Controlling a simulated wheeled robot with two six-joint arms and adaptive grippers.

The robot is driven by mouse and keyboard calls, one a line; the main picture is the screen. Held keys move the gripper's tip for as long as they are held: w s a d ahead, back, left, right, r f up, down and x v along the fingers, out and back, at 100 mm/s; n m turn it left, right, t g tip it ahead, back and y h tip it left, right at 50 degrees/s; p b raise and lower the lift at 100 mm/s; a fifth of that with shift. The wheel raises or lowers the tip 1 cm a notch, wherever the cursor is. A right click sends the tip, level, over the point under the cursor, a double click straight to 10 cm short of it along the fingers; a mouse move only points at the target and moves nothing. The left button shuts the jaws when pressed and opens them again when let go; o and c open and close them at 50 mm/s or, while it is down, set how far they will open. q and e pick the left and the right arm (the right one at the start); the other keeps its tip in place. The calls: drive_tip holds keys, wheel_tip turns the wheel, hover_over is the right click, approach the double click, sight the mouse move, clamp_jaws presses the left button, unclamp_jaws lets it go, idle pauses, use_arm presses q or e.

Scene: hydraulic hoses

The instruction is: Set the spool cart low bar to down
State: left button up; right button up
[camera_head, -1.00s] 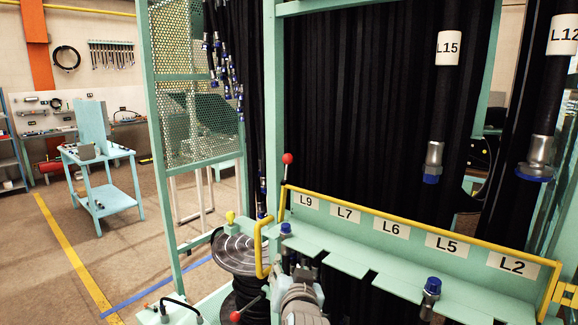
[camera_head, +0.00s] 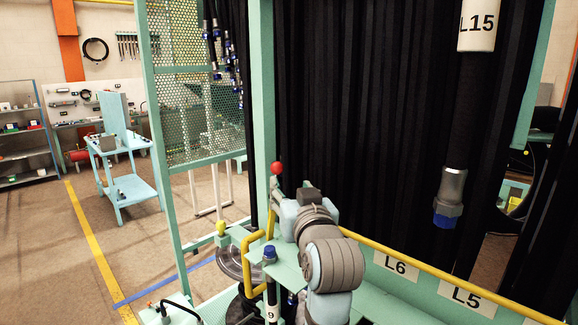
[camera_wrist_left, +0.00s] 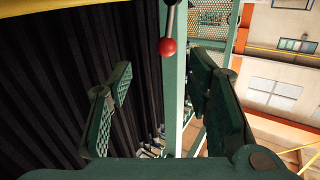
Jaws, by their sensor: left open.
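The spool cart shows at lower left in the head view as a dark spool with a metal disc (camera_head: 232,262) beside a yellow bent bar (camera_head: 250,262). I cannot tell for sure which part is the low bar. A lever with a red ball knob (camera_head: 277,168) stands on the green frame above; the knob also shows in the wrist view (camera_wrist_left: 167,46). My left gripper (camera_head: 284,190) is close to this lever, partly hidden by my wrist. In the wrist view its green fingers (camera_wrist_left: 162,85) are open and empty, with the knob beyond the gap. My right gripper is out of view.
A long yellow rail (camera_head: 440,287) runs above labels L6 and L5. A hose marked L15 (camera_head: 455,130) hangs at right before black curtains (camera_head: 360,110). A mesh panel (camera_head: 195,120) stands left of the gripper. The floor (camera_head: 100,235) at left is mostly open.

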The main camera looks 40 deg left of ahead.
sight(278, 171)
use_arm(q)
drive_tip(key=a, duration=0.2)
drive_tip(key=w+a+r+p, duration=0.1)
drive_tip(key=a, duration=0.1)
drive_tip(key=w+a, duration=0.1)
drive_tip(key=shift+a+r+p, duration=0.15)
drive_tip(key=shift+a+p, duration=0.15)
drive_tip(key=shift+a, duration=0.1)
drive_tip(key=w+a, duration=0.2)
drive_tip(key=w+a+f+p, duration=0.1)
drive_tip(key=w+a, duration=0.1)
drive_tip(key=w, duration=0.1)
drive_tip(key=shift+w+a, duration=0.1)
drive_tip(key=shift+a, duration=0.05)
drive_tip(key=shift+s+r, duration=0.15)
drive_tip(key=shift+s, duration=0.3)
drive_tip(key=shift+c, duration=1.2)
clamp_jaws()
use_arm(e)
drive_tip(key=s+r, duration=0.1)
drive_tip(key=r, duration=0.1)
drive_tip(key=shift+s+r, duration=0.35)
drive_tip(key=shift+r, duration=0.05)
